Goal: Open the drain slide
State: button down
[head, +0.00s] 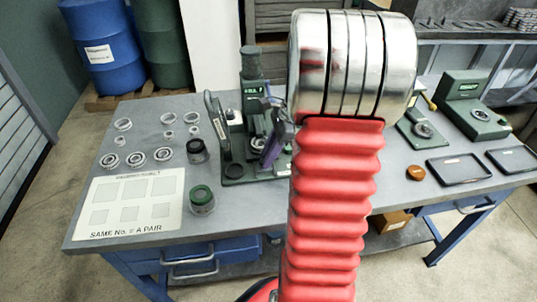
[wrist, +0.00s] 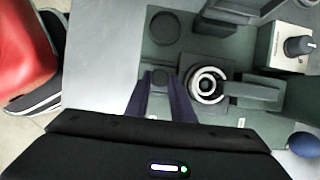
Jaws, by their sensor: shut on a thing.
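The green ring grinder (head: 251,92) stands on the grey bench, left of my arm in the head view. In the wrist view its green base (wrist: 215,55) carries a pale ring (wrist: 207,86) around a dark centre. My gripper (wrist: 160,92) has two purple-dark fingers left of that ring. They are shut on a small dark knob (wrist: 159,77), which seems to be the drain slide's grip. In the head view the gripper (head: 272,148) is at the grinder's right side, partly behind my arm. The slide's body and its opening cannot be made out.
A black-lidded jar (head: 197,150) and a green-lidded jar (head: 202,198) stand left of the grinder, near several loose rings (head: 136,159) and a printed sheet (head: 128,207). Black trays (head: 458,169), an amber disc (head: 415,173) and another green device (head: 472,105) are at right.

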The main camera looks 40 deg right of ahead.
jog(key=shift+s, duration=0.1)
jog(key=shift+s+a, duration=0.8)
jog(key=shift+s, duration=0.35)
jog(key=c, duration=1.5)
grip_release()
jog(key=v, duration=1.3)
jog(key=shift+d+r, duration=0.1)
jog(key=shift+r, duration=0.25)
